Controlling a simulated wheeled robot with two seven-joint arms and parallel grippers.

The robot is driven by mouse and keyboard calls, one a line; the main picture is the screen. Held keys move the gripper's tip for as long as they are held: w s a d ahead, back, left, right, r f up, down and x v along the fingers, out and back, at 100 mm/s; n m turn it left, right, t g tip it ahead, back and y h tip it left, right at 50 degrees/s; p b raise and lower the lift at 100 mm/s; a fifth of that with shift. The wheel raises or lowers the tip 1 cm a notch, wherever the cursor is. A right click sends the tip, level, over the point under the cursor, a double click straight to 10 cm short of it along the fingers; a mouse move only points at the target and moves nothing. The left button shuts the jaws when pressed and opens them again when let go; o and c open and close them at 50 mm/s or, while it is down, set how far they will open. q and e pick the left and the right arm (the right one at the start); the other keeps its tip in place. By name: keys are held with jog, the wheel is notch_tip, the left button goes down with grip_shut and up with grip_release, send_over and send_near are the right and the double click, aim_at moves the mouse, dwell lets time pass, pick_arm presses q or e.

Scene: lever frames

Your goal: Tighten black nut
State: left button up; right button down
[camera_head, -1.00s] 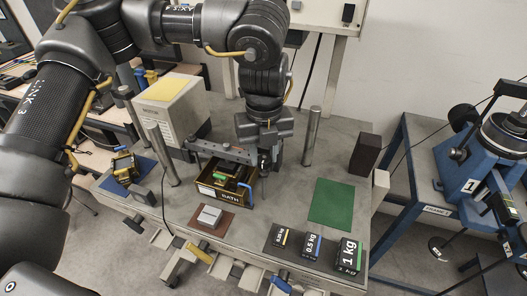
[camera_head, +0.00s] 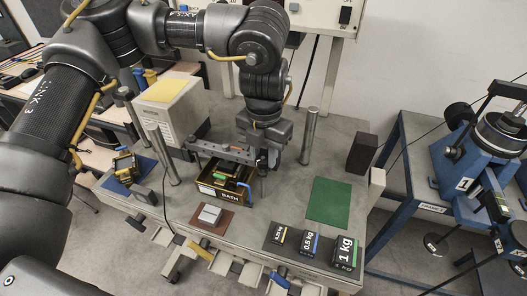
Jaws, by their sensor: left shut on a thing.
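The nut's outline and thread cannot be made out. A green piece and a blue-handled part show in the box beneath the bar. My right gripper is not in view.
Two steel posts (camera_head: 309,136) (camera_head: 163,155) rise from the grey bench beside the fixture. A green mat (camera_head: 329,203) lies bare at right. Black weights (camera_head: 346,252) stand at the front right, and a grey block (camera_head: 210,213) sits on a brown mat. A beige box (camera_head: 172,108) stands behind left.

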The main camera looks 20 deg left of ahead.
aim_at(264, 156)
pick_arm(q)
jog(key=shift+r+m, duration=0.1)
jog(key=shift+m, duration=0.3)
jog(key=o, duration=1)
notch_tip(264, 156, up, 11)
jog(key=shift+f+b, duration=0.15)
jog(key=shift+b, duration=0.6)
